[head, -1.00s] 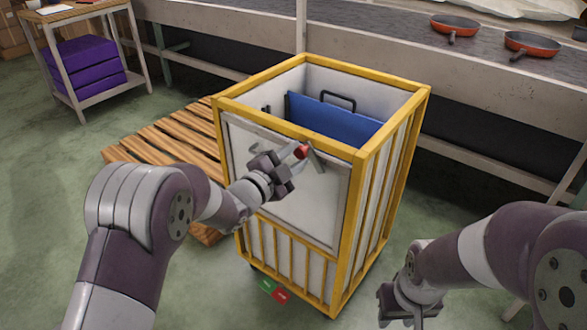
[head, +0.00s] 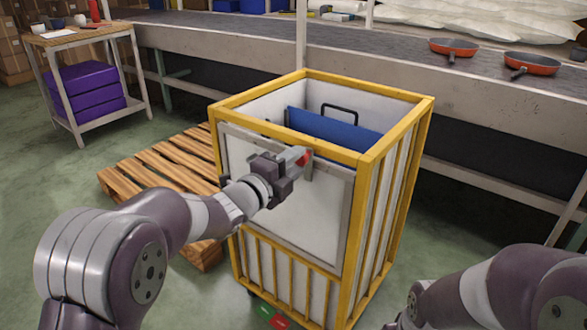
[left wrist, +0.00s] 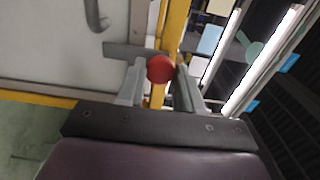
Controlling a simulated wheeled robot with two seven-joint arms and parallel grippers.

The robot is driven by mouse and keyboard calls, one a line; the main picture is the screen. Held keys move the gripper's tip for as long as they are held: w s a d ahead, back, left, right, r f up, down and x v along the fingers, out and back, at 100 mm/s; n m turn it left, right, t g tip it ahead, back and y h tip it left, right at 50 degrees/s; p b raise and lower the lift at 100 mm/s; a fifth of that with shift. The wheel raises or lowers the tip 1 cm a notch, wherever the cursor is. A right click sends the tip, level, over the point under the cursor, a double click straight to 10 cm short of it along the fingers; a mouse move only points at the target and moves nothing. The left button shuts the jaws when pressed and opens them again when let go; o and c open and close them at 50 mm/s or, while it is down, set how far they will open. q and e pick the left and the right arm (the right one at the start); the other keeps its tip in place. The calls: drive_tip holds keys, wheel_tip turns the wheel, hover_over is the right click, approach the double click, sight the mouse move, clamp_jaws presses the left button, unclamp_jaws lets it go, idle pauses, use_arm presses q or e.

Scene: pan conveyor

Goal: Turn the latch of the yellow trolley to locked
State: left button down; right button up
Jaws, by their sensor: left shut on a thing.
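The yellow trolley (head: 362,205) has a yellow frame and white panels, and stands upright in the middle of the head view. Its latch is a grey bar (left wrist: 122,49) with a red knob (head: 304,158), on the front panel just under the top rail. My left gripper (head: 299,157) is shut on this knob; in the left wrist view the red knob (left wrist: 160,68) sits between the two fingers. The fingers partly hide the latch in the head view, so its exact angle is hard to tell. My right forearm is at the lower right; its fingers are out of frame.
A blue panel with a black handle (head: 340,128) is inside the trolley. A wooden pallet (head: 165,165) lies behind left. The conveyor (head: 395,60) with red pans (head: 531,64) runs behind. Green and red pieces (head: 271,317) are at the trolley's foot.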

idle(0.4)
use_arm(q)
drive_tip(key=c, duration=0.7)
unclamp_jaws()
drive_tip(key=shift+c, duration=0.2)
drive_tip(key=p+v, duration=0.2)
drive_tip(key=v, duration=1)
drive_tip(key=shift+s+a, duration=0.2)
drive_tip(key=shift+s, duration=0.1)
